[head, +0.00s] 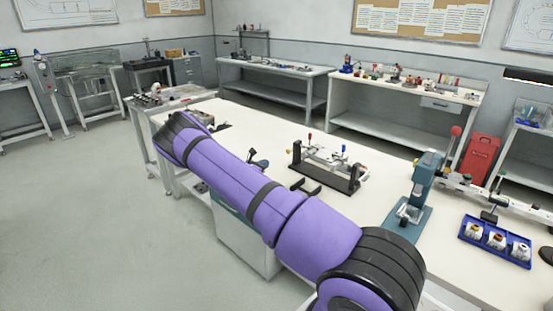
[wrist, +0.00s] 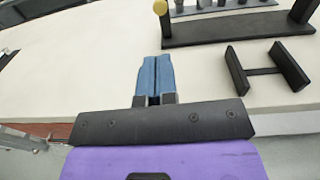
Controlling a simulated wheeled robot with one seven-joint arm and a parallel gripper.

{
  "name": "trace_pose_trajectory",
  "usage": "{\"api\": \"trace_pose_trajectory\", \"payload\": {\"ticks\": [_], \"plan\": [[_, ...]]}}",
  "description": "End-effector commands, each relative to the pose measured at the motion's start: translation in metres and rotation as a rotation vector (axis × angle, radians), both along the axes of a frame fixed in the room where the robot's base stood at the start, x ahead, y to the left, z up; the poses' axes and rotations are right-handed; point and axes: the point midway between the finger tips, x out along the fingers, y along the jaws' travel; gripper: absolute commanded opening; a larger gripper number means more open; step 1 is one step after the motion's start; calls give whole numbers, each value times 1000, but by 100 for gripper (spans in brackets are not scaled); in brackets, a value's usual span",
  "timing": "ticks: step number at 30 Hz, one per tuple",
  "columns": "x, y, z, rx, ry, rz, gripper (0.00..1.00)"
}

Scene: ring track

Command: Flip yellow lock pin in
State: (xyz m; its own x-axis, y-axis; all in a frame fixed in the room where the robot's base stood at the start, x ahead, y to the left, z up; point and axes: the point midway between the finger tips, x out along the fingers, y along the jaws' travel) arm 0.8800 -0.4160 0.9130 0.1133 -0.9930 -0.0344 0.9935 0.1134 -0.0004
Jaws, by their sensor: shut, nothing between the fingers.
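A yellow ball knob (wrist: 160,7) shows at the top edge of the wrist view, at the left end of a black fixture base (wrist: 238,29). I take it for the yellow lock pin; the rest of it is cut off, so I cannot tell its position. My gripper (wrist: 153,62) has its blue fingers closed together, empty, over the bench, apart from the knob and pointing towards it. In the head view the fixture (head: 325,174) stands on the bench with red and blue knobs above it. The yellow knob is not clear there.
A black H-shaped piece (wrist: 268,70) lies on the bench to the right of my fingers. A blue-grey press (head: 416,195) and a blue tray (head: 495,242) stand further right. The white bench top (head: 378,178) between fixture and press is clear.

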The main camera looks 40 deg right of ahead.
Motion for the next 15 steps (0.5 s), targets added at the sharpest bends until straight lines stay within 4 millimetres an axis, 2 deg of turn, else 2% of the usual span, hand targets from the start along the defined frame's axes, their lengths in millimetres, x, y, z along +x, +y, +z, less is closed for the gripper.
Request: {"api": "trace_pose_trajectory", "payload": {"ticks": [5, 15], "plan": [[1, -24, -1, 0, -1, -3, 0], [8, -87, -3, -1, -1, -3, 0]]}}
